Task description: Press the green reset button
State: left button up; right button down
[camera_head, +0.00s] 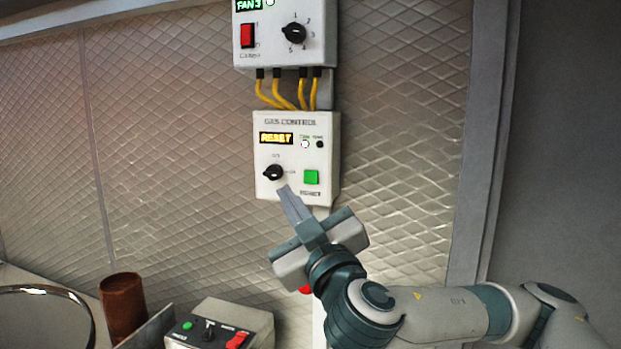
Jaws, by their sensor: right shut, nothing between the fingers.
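The box's display (276,138) reads RESET. A black knob (273,173) sits left of the button. My right gripper (286,190) is shut and empty. Its fingertips appear just below the knob, to the left of and slightly below the green button. I cannot tell whether the fingertips touch the box. My left gripper is not in view.
A fan box (261,58) with a red switch (247,36) and a dial hangs above, joined by yellow cables (283,93). Below stand a small control box (246,318), a brown cylinder (123,306) and a round metal rim (45,291). The wall left of the gas box is clear.

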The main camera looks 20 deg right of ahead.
aim_at(311, 177)
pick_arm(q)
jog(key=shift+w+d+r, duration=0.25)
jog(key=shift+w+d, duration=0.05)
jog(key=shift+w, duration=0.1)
pick_arm(e)
jog(key=shift+w+d, duration=0.85)
jog(key=shift+w, duration=0.35)
jog(key=shift+w+d, duration=0.8)
jog(key=shift+w, duration=0.45)
jog(key=shift+w+d, duration=0.85)
jog(key=shift+w, duration=0.35)
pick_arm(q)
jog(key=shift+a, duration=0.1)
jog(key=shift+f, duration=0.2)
pick_arm(e)
jog(key=shift+w+f, duration=0.1)
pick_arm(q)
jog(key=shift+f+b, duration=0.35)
pick_arm(e)
jog(key=shift+w+d, duration=0.45)
jog(key=shift+w, duration=0.15)
jog(key=shift+s+a, duration=0.35)
jog(key=shift+s, duration=0.2)
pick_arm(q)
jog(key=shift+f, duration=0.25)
pick_arm(e)
jog(key=shift+s+a, duration=0.1)
jog(key=shift+s, duration=0.05)
